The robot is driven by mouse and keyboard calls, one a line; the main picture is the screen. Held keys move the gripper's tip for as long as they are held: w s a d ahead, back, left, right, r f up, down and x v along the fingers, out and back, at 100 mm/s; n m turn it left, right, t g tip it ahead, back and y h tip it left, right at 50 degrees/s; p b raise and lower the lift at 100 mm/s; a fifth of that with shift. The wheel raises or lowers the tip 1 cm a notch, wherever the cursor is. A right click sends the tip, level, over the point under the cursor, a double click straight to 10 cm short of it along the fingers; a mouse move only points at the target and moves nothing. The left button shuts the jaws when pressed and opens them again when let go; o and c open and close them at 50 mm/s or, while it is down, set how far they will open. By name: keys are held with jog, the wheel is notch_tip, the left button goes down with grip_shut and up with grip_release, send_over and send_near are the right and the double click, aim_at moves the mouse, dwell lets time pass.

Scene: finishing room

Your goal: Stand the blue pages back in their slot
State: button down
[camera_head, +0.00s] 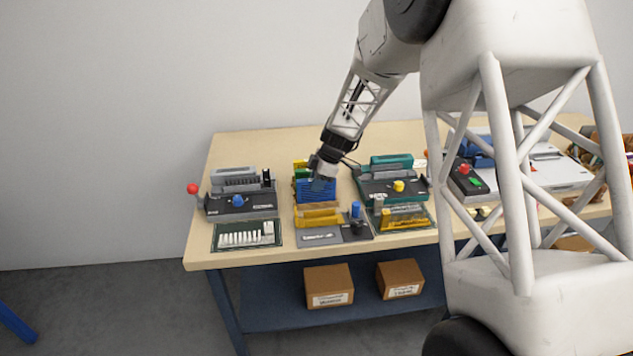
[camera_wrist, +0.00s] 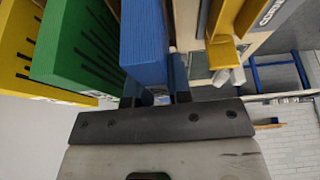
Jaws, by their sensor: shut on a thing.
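The blue pages (camera_head: 314,188) are a thick blue block near the middle of the bench, under my gripper (camera_head: 323,181). In the wrist view the blue pages (camera_wrist: 144,45) lie between the two dark fingers of my gripper (camera_wrist: 154,90), which is shut on them. Green pages (camera_wrist: 82,45) and yellow pages (camera_wrist: 22,45) stand to their left in the wrist view, apart from the blue ones. In the head view, green and yellow pieces show just behind the blue pages. The slot and the lower edge of the blue pages are hidden, so I cannot tell whether they are in it.
A yellow rack (camera_head: 318,218) stands just in front of the blue pages. A grey machine (camera_head: 238,200) with a red knob is on the left, and a teal-topped machine (camera_head: 392,180) on the right. A bare wooden strip (camera_head: 235,258) runs along the bench's front edge.

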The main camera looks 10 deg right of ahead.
jog(key=shift+f, duration=0.1)
jog(key=c, duration=1.3)
grip_release()
jog(key=shift+d, duration=0.1)
jog(key=shift+v, duration=5.45)
